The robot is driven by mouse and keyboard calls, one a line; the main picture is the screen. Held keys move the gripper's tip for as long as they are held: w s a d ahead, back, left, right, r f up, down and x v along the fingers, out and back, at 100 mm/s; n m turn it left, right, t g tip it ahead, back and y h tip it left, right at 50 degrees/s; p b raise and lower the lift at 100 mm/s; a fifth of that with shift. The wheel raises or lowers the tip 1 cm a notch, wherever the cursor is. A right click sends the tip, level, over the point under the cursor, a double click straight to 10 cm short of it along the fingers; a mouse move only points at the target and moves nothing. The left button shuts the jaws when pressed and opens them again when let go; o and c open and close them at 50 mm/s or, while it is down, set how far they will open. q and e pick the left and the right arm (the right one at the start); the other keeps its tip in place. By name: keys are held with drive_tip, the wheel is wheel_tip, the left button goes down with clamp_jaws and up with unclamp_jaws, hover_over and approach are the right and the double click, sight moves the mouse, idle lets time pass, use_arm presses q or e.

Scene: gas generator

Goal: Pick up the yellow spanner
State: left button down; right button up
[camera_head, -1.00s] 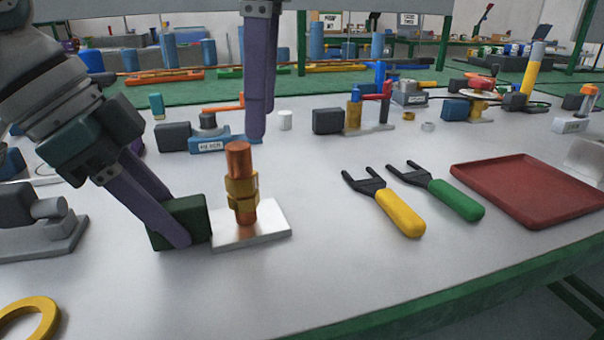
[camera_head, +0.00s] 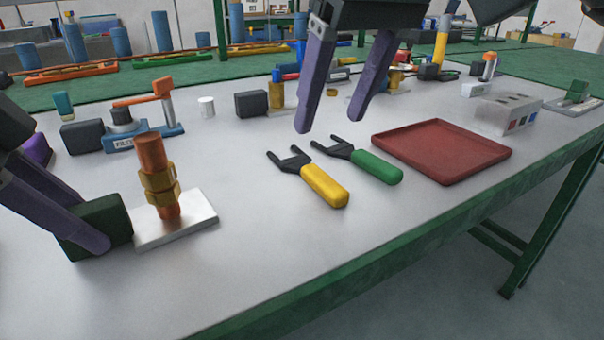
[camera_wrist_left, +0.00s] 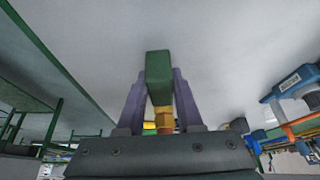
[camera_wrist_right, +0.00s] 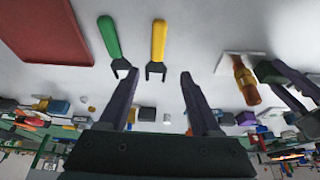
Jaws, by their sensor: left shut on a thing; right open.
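The yellow spanner (camera_head: 325,186) lies on the table with its black forked jaw toward the back left. It also shows in the right wrist view (camera_wrist_right: 158,42), between and beyond my right fingers. My right gripper (camera_head: 332,125) is open and empty, above and behind the spanner's black jaw. My left gripper (camera_head: 80,235) is shut on a dark green block (camera_head: 100,222) beside a metal plate (camera_head: 178,222) bearing an upright copper and brass fitting (camera_head: 158,175). The green block also shows between my left fingers in the left wrist view (camera_wrist_left: 158,75).
A green-handled spanner (camera_head: 375,167) lies just right of the yellow one. A red tray (camera_head: 440,150) sits further right. A blue valve with orange lever (camera_head: 150,130) and a black block (camera_head: 250,103) stand behind. The table's front is clear.

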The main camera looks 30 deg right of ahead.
sight(313, 168)
drive_tip(key=x, duration=0.4)
drive_tip(key=shift+d+x, duration=0.15)
drive_tip(key=shift+x, duration=1.2)
drive_tip(key=shift+d+x, duration=0.1)
drive_tip(key=shift+x, duration=1.25)
drive_tip(key=shift+w, duration=0.1)
clamp_jaws()
drive_tip(key=shift+r, duration=0.1)
